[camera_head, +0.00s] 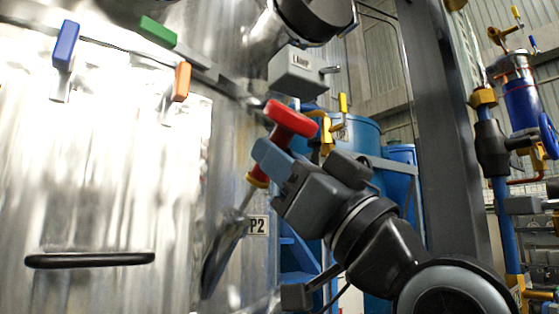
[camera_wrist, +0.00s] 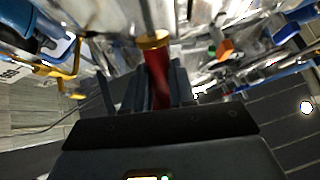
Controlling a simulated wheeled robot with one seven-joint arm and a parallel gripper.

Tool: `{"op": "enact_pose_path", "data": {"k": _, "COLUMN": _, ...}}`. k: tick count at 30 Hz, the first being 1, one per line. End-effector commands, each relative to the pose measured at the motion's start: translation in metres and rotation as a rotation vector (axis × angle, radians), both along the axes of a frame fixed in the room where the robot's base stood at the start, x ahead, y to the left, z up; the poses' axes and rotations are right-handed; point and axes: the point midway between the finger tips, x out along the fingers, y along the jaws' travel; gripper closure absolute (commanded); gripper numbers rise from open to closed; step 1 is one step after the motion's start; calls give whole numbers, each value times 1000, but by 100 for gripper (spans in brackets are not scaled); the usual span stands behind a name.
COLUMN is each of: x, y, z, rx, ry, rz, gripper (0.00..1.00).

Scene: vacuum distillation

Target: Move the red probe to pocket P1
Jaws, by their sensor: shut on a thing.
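The red probe (camera_head: 291,118) has a red T-shaped head, a red shaft, a yellow collar (camera_head: 258,180) and a thin metal rod pointing down and left. My gripper (camera_head: 272,160) is shut around the shaft below the head. The rod's lower end is close to the shiny vessel wall, left of the P2 label (camera_head: 257,225); I cannot tell whether it is inside a pocket. In the wrist view the red shaft (camera_wrist: 157,75) stands between my fingers, with the yellow collar (camera_wrist: 153,40) beyond. No P1 label is readable.
The metal vessel (camera_head: 120,190) fills the left side, with a black handle (camera_head: 90,260). Blue (camera_head: 66,45), green (camera_head: 158,31) and orange (camera_head: 181,81) tags sit above. A grey lamp box (camera_head: 296,72) is above my gripper. Blue tanks (camera_head: 357,140) and a dark post (camera_head: 444,130) stand right.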

Motion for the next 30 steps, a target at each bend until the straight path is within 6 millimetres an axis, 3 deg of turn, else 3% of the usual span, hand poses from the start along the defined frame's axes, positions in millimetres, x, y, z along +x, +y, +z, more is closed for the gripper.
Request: {"op": "enact_pose_path", "data": {"k": 30, "x": -16, "y": -18, "z": 30, "rx": 1, "ry": -2, "rz": -1, "gripper": 100}}
